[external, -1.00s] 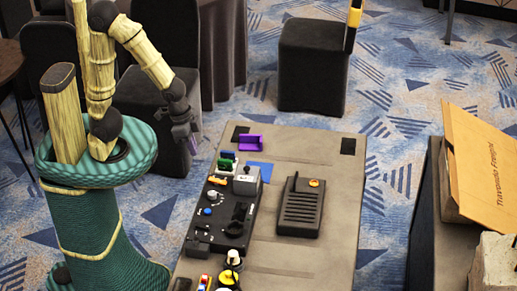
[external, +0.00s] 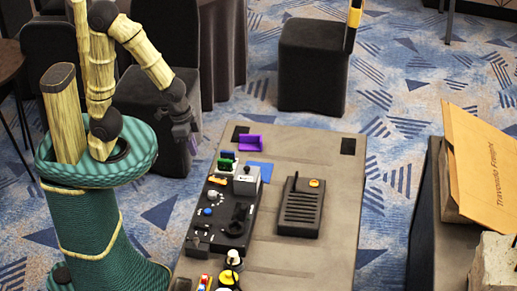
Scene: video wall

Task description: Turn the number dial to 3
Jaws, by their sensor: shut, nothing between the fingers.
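A black control panel (external: 232,237) lies along the left side of the table. On it are a white knob (external: 212,195), a blue knob (external: 208,211), an orange handle (external: 217,181) and a bulky black round part (external: 238,220). The picture is too small to read any numbers, so I cannot tell which of these is the number dial or where it points. My gripper (external: 187,139) hangs left of the table, beyond the panel's far left side and apart from it. It is shut and holds nothing.
The table (external: 325,185) also bears a black slotted device (external: 301,206) with an orange button, a purple holder (external: 250,142) and a grey box (external: 246,180). Yellow and red items (external: 227,278) crowd the near end. A black stool (external: 313,65) stands behind. The table's far middle is clear.

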